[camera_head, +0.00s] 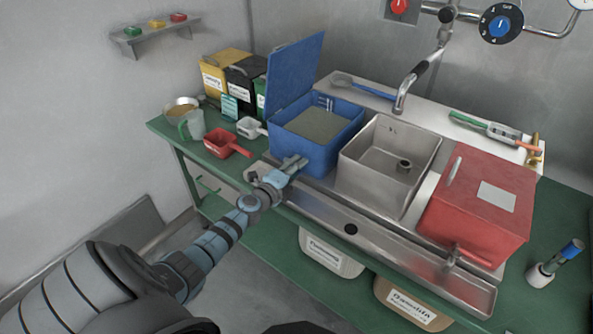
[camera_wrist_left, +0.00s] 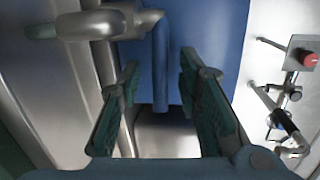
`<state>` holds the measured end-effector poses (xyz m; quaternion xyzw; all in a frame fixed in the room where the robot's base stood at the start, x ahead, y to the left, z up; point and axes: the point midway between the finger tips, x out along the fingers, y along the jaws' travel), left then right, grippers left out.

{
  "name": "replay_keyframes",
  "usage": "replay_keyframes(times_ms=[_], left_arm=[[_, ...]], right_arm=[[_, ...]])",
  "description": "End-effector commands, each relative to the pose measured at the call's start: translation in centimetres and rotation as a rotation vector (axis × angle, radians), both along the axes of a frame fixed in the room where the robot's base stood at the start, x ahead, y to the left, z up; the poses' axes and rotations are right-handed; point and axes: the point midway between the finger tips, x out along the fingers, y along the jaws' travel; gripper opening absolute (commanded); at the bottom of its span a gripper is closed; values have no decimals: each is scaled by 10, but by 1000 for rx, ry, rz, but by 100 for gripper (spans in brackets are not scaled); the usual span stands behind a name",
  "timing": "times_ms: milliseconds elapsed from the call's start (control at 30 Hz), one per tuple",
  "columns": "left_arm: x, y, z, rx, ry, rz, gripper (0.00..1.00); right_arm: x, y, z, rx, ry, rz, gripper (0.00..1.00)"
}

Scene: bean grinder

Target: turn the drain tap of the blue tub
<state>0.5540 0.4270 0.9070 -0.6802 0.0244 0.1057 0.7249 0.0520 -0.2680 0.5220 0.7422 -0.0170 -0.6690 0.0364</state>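The blue tub (camera_head: 312,151) stands on the bench with its lid (camera_head: 295,72) raised and grey-brown contents inside. My left gripper (camera_head: 297,162) is at the tub's lower front and covers the drain tap in the head view. In the left wrist view, a metal tap body (camera_wrist_left: 85,25) lies at upper left. A blue lever (camera_wrist_left: 160,65) hangs down from it between the two fingers of my left gripper (camera_wrist_left: 165,110). The fingers are open, with gaps visible on both sides of the lever. My right gripper is not in view.
A steel sink (camera_head: 365,178) and a closed red tub (camera_head: 480,215) with its own tap (camera_head: 455,258) stand to the right. A red scoop (camera_head: 222,142) and green jug (camera_head: 192,125) are at left. A steel trough (camera_head: 400,245) runs along the front.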

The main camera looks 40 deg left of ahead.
Motion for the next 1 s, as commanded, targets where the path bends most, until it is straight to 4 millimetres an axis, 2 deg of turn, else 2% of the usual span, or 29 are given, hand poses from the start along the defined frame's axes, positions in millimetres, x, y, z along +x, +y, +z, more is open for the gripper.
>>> replay_keyframes(times_ms=[67, 100, 267, 300, 733, 1000], left_arm=[[0, 0, 1, 0, 0, 0, 32], [0, 0, 1, 0, 0, 0, 28], [0, -1, 1, 0, -1, -1, 3], [0, -1, 1, 0, 0, -1, 0], [-1, -1, -1, 0, 0, -15, 0], [-6, 3, -4, 3, -1, -125, 0]], right_arm=[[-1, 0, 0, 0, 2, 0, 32], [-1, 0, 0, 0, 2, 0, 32], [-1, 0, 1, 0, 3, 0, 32], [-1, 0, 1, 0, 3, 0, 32], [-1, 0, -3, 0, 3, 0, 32], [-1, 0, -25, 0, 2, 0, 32]])
